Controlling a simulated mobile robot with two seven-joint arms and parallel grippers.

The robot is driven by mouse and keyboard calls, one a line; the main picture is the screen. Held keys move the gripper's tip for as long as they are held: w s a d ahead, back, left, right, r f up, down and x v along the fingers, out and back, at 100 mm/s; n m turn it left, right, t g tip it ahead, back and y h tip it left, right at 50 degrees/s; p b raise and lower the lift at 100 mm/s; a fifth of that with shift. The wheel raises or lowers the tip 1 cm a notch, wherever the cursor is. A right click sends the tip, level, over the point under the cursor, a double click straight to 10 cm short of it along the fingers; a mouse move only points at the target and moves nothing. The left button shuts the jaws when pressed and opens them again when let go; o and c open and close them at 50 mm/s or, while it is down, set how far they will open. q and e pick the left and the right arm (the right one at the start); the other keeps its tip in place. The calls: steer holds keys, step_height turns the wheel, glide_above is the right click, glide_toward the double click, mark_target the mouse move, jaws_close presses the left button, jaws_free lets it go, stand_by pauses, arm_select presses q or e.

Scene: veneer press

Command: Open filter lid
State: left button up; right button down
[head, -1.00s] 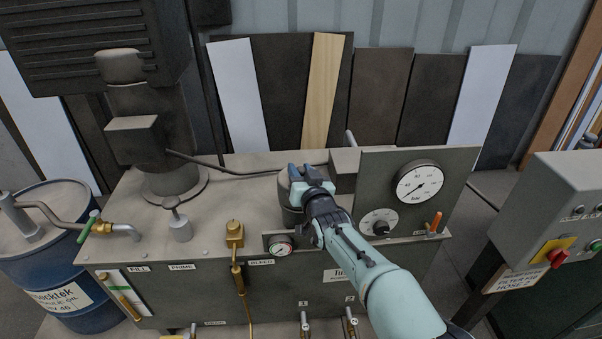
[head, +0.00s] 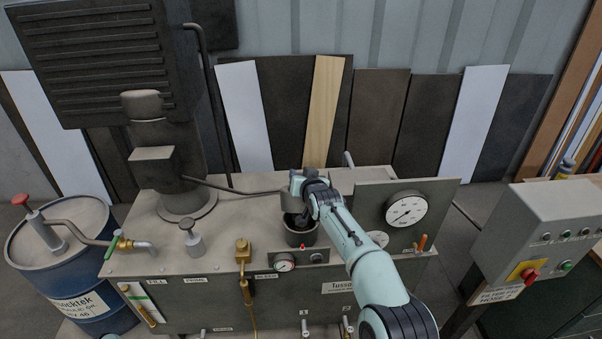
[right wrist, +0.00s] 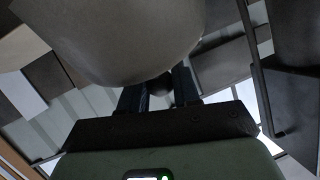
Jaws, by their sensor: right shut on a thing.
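The filter housing (head: 301,236) is a dark round pot on the tank top, its mouth showing open in the head view. The grey filter lid (head: 291,202) is swung up and tilted above the back of the pot. My right gripper (head: 299,181) is at the raised lid, partly covering it. In the right wrist view the lid (right wrist: 125,40) is a large pale round body, and my right gripper (right wrist: 160,92) is shut on its dark knob (right wrist: 160,88). My left gripper is not in view.
The tank top (head: 230,225) carries a motor column (head: 183,175), a filler cap (head: 191,240) and a brass fitting (head: 243,252). A gauge panel (head: 440,200) stands right of the filter. A blue drum (head: 75,290) is at left, a control box (head: 535,230) at right.

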steer(key=shift+w+r, duration=0.15)
steer(key=shift+r, duration=0.05)
stand_by(0.3)
steer(key=c, duration=1.2)
jaws_free()
steer(key=shift+o, duration=0.3)
steer(key=shift+w+f, duration=0.15)
steer(key=v, duration=1.3)
